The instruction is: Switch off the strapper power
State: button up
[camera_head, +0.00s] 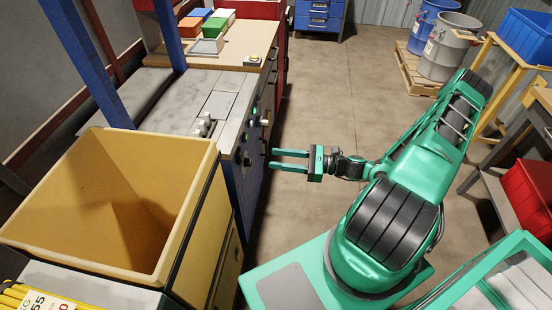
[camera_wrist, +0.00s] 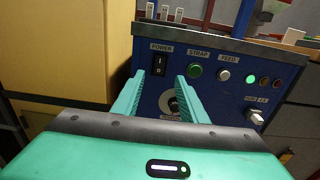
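The strapper's blue control panel (camera_wrist: 205,80) fills the middle of the wrist view. Its black rocker switch (camera_wrist: 160,65) sits under the label POWER, at the panel's upper left. I cannot tell its on or off position for sure. In the head view the strapper (camera_head: 205,105) is a grey-topped bench with the panel on its right face. My gripper (camera_head: 272,160) points left at that face with two green fingers spread. In the wrist view my gripper (camera_wrist: 163,95) is open and empty, and the switch shows between and beyond the fingertips, apart from them.
Right of the switch are a green STRAP button (camera_wrist: 195,72), a pale FEED button (camera_wrist: 223,75), indicator lights and a lower-right knob (camera_wrist: 255,117). A dark dial (camera_wrist: 175,106) sits below. A yellow bin (camera_head: 180,160) stands close left of the panel. Open floor (camera_head: 330,100) lies behind my gripper.

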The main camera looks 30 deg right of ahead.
aim_at(240, 152)
jog(key=x, duration=0.7)
jog(key=r+x, duration=0.1)
jog(key=x, duration=0.3)
jog(key=shift+r, duration=0.1)
jog(key=shift+c, duration=0.6)
grip_shut()
